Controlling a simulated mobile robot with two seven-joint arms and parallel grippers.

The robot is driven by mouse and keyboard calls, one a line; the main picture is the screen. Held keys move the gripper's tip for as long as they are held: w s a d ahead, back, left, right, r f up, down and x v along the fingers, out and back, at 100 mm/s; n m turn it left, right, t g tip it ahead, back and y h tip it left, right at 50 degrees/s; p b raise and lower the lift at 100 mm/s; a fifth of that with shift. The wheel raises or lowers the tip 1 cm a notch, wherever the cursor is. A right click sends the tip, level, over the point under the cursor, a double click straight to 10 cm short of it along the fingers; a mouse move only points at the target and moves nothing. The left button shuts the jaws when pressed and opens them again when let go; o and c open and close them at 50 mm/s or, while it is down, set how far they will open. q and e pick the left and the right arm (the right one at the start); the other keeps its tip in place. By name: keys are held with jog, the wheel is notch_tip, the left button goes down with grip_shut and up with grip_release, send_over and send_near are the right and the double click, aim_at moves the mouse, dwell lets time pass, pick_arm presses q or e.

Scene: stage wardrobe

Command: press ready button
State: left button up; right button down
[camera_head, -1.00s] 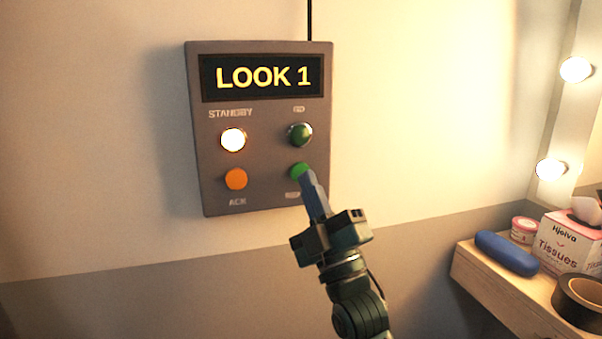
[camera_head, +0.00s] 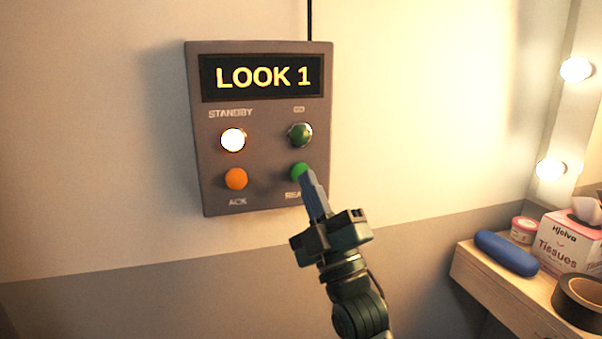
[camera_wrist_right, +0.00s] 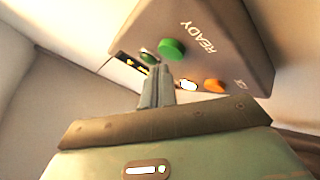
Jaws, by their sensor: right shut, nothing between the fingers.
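The grey control box (camera_head: 264,190) hangs on the wall and its display reads "LOOK 1". The green READY button (camera_head: 297,170) is at its lower right, with its label partly hidden by my fingers. My right gripper (camera_head: 307,176) is shut and empty, its fingertips overlapping the button's lower right edge in the head view. In the wrist view the READY button (camera_wrist_right: 172,49) shows just beyond and right of the fingertips (camera_wrist_right: 157,70). I cannot tell whether they touch. My left gripper is not in view.
The box also has a lit white STANDBY lamp (camera_head: 233,140), a dark green GO lamp (camera_head: 299,134) and an orange ACK button (camera_head: 236,179). At right, a wooden shelf (camera_head: 490,292) holds a blue case (camera_head: 506,253), a tissue box (camera_head: 568,243) and black tape (camera_head: 580,300).

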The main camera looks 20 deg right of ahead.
jog(key=shift+w, duration=0.15)
jog(key=shift+w, duration=0.3)
jog(key=shift+w, duration=0.4)
dwell(0.6)
jog(key=shift+s, duration=0.85)
jog(key=shift+p, duration=0.3)
